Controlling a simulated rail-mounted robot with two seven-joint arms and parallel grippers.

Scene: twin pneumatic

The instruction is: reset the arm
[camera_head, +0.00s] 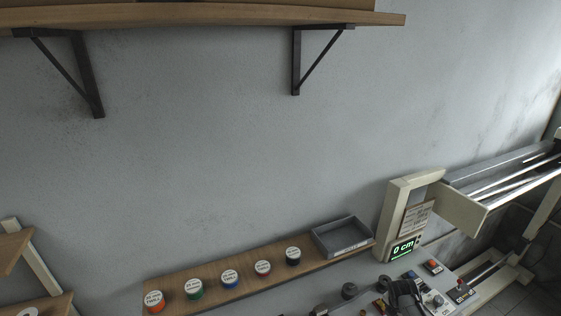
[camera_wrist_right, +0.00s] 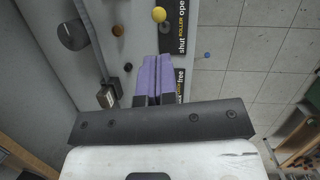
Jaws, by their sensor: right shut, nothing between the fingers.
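My right gripper (camera_wrist_right: 157,78) shows in the right wrist view with its two purple fingers side by side, shut and empty. It is over the edge of a grey control panel (camera_wrist_right: 100,28), near black labels reading "shut", "open" and "free". In the head view a dark shape (camera_head: 405,297) at the bottom edge, over the panel, may be part of my right arm; I cannot tell. My left arm and gripper are not in view.
A wooden board (camera_head: 215,292) holds several coloured, labelled pots and a grey tray (camera_head: 342,237). A cream frame (camera_head: 390,215) has a display (camera_head: 403,248) reading "0 cm". A yellow knob (camera_wrist_right: 158,14) and black knob (camera_wrist_right: 71,35) are near the gripper. A shelf (camera_head: 200,20) hangs above.

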